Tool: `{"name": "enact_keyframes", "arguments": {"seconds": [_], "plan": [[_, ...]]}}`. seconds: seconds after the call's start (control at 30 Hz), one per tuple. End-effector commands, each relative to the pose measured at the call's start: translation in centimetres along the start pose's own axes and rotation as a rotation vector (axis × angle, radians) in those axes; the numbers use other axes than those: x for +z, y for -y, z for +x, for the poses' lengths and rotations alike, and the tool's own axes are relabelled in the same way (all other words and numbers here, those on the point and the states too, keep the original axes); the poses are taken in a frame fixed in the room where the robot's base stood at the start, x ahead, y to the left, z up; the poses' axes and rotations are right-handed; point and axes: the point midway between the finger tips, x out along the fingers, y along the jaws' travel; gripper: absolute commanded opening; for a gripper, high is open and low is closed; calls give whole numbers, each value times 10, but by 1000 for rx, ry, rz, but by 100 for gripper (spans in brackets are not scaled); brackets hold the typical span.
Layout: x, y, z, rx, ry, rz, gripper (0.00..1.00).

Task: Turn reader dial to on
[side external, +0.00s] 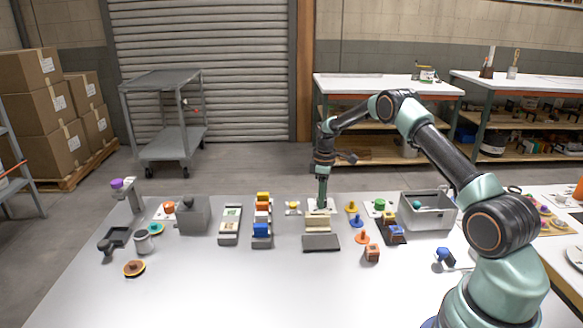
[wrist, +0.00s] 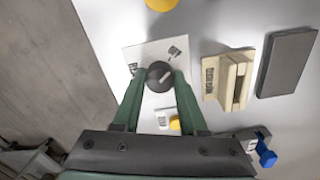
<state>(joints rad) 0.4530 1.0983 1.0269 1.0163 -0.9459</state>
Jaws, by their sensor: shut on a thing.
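The reader dial (wrist: 157,79) is a round dark knob with a pale pointer line, on a white plate (wrist: 138,53) with small dark markings. In the wrist view the pointer slants between lower left and upper right; I cannot read the markings. My gripper (wrist: 158,74) has its two green fingers on either side of the knob, shut on it. In the side view my gripper (side external: 321,204) points straight down at the white plate (side external: 311,203), and the knob is hidden. The beige reader (wrist: 220,78) stands beside the plate; it also shows in the side view (side external: 318,222).
A dark grey pad (side external: 321,243) lies in front of the reader. A rack with coloured blocks (side external: 262,229) stands to the left. The front of the table is clear.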

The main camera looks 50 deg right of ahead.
Motion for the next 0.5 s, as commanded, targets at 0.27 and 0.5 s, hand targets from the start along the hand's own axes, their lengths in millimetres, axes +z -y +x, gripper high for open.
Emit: {"name": "enact_keyframes", "arguments": {"seconds": [0.27,0.5], "plan": [[0,0,-1,-1,0,220,0],[-1,0,-1,0,0,448,0]]}}
